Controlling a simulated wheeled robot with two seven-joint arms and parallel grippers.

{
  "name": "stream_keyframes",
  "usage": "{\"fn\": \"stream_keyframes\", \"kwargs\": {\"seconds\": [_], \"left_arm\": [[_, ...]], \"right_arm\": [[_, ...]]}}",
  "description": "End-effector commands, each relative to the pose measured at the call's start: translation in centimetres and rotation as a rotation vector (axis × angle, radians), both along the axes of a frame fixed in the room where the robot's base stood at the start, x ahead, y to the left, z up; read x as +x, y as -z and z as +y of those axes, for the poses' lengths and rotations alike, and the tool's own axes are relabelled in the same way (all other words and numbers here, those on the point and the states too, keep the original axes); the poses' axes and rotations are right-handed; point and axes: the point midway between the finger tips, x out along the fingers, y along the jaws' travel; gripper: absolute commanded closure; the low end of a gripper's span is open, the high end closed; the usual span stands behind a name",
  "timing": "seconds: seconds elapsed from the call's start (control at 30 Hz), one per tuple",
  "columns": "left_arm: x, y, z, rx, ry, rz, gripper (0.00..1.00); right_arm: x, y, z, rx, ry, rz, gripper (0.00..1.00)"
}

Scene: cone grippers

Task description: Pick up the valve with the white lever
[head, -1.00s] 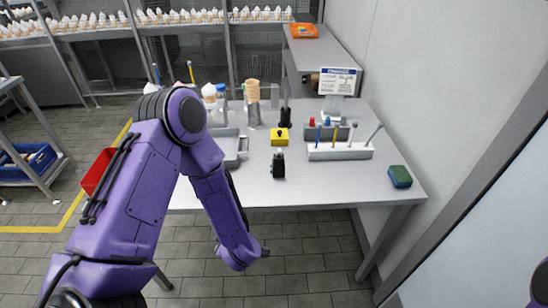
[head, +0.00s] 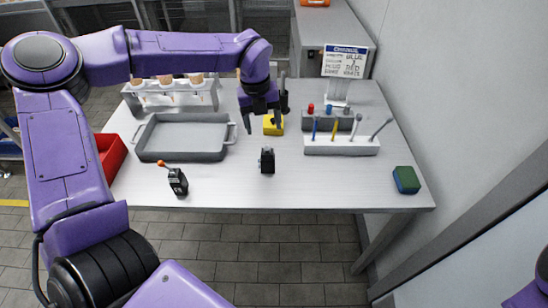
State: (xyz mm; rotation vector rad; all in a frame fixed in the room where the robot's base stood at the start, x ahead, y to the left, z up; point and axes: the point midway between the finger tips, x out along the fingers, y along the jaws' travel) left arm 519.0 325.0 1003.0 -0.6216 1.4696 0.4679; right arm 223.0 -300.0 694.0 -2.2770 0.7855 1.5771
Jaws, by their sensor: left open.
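A small black valve (head: 267,161) stands upright on the metal table, right of centre near the front. In the head view its lever is hard to make out now. A second black valve (head: 178,182) with an orange lever stands further left, nearer the table's front edge. My left gripper (head: 262,116) is open and empty, pointing down above and behind the first valve, apart from it. It partly covers a yellow box (head: 273,125) behind the valve. My right gripper is out of view; only a bit of that arm shows at the lower right.
A grey tray (head: 185,153) lies at left, with a cone rack (head: 160,96) behind. A white holder (head: 341,147) with upright tools stands at right, below a sign (head: 345,62). A green-blue sponge (head: 406,180) lies at the right edge. The table's front centre is clear.

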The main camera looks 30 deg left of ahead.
Motion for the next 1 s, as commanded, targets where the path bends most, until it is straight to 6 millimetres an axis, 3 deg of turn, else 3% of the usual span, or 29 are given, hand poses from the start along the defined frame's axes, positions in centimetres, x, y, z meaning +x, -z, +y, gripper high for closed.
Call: {"fn": "stream_keyframes", "kwargs": {"seconds": [0.6, 0.87, 1.0], "left_arm": [[0.2, 9.4, -0.7, 0.000, -0.012, 0.004, 0.29], [0.3, 10.0, -0.8, -0.001, -0.010, 0.001, 0.29], [0.3, 10.0, -0.8, -0.001, -0.009, 0.001, 0.74]], "right_arm": [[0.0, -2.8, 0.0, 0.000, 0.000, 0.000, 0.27], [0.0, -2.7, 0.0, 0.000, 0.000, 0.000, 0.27], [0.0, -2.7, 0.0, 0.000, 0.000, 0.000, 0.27]]}}
